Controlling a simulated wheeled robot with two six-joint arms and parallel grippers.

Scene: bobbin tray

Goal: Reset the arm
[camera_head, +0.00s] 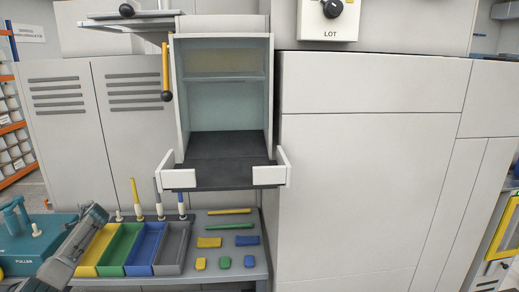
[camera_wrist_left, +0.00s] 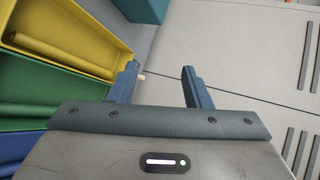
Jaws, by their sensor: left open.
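My left arm comes in at the lower left of the head view, with its gripper (camera_head: 95,214) over the left edge of the bench, beside the coloured bins. In the left wrist view the gripper (camera_wrist_left: 160,68) has its two blue fingers well apart, with nothing between them. A small pale tip shows just beyond the left finger. My right arm and gripper are not in view.
Yellow (camera_head: 87,271), green (camera_head: 112,271), blue (camera_head: 139,270) and grey (camera_head: 168,269) bins stand close by. The yellow bin (camera_wrist_left: 110,40) holds a yellow rod (camera_wrist_left: 60,48). Coloured pieces lie to the right. A teal box (camera_head: 30,262) is at left; an open cabinet (camera_head: 278,100) stands behind.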

